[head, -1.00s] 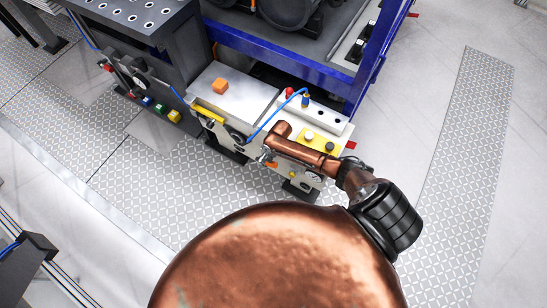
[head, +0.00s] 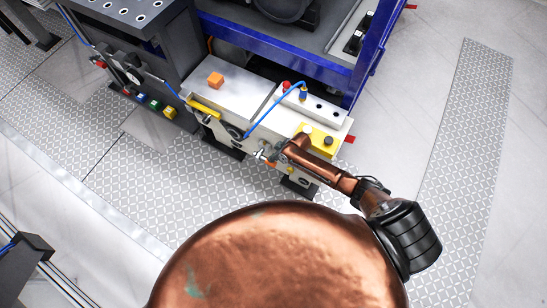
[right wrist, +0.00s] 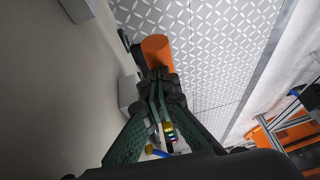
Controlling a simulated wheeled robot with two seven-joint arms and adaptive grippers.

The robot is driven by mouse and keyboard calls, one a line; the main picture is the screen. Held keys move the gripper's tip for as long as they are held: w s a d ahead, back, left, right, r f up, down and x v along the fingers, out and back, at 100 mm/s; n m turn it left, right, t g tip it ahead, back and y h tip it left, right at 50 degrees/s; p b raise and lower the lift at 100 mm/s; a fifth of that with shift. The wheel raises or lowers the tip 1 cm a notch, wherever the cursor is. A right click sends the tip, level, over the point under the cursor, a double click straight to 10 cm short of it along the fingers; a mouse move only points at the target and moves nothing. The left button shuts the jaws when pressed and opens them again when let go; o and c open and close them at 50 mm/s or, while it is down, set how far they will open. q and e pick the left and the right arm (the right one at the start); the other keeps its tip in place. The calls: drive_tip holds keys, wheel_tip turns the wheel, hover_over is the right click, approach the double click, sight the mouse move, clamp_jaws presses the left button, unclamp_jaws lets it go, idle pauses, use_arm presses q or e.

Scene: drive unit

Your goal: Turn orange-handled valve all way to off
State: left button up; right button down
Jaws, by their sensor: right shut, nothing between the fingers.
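The orange valve handle (right wrist: 157,50) shows in the right wrist view as a short orange cylinder just beyond my fingertips. My right gripper (right wrist: 158,80) is shut and empty, its fingertips close together at the near end of the handle; I cannot tell whether they touch it. In the head view my right gripper (head: 262,156) is at the front face of the light-coloured drive unit (head: 237,93), and my copper arm hides part of that face. The handle's exact angle is not clear there. My left gripper is not in view.
A dark cabinet (head: 150,60) stands to the left and a blue frame (head: 290,50) behind. The patterned floor in front is clear.

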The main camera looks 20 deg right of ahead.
drive_tip(key=shift+s+d, duration=0.1)
idle(0.4)
drive_tip(key=v, duration=1.2)
idle(1.1)
